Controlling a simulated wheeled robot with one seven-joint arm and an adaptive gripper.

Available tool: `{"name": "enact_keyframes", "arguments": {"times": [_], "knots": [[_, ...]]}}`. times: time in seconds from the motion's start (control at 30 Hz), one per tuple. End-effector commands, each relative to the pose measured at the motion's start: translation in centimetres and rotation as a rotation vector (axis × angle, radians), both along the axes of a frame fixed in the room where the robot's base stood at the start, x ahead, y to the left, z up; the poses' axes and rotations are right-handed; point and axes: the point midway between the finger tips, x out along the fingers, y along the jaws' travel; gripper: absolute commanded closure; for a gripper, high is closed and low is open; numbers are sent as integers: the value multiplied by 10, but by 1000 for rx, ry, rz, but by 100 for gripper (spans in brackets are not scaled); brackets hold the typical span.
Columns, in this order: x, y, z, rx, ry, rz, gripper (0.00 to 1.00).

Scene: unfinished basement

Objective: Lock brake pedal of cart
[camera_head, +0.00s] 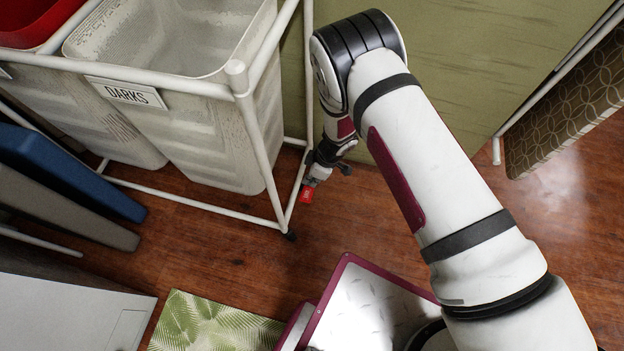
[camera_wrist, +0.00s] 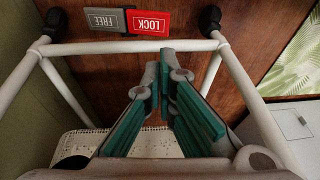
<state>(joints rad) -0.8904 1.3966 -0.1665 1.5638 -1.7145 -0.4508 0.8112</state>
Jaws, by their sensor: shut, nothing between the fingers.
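The laundry cart (camera_head: 189,206) has a white tube frame and holds light bins, one labelled DARKS. Its brake pedal shows in the wrist view with a red LOCK half (camera_wrist: 148,23) and a grey FREE half (camera_wrist: 103,20), low between two black feet or casters. In the head view only the red part (camera_head: 306,195) shows, at the cart's lower right end. My gripper (camera_wrist: 165,72) is shut and empty. Its fingertips point toward the pedal, just short of the red half in the picture, over the lower tube. The head view shows my gripper (camera_head: 315,178) right above the red part, partly hidden by my wrist.
A green wall or panel (camera_head: 450,60) stands close behind my arm. Blue (camera_head: 70,170) and grey panels lean at the left. A leaf-pattern mat (camera_head: 205,325) lies in front.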

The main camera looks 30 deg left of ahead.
Motion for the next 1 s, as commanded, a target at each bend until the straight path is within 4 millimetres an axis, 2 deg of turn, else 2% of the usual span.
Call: {"name": "enact_keyframes", "arguments": {"times": [0.03,0.2,0.33,0.5,0.7,1.0], "knots": [[-2,2,-15,0,2,1,100],[-7,11,-47,-1,0,1,100],[-10,17,-70,-2,-1,0,100],[-15,15,-91,1,0,-1,100],[-17,15,-100,1,-4,-1,100],[-17,15,-101,2,-3,-1,100]]}}
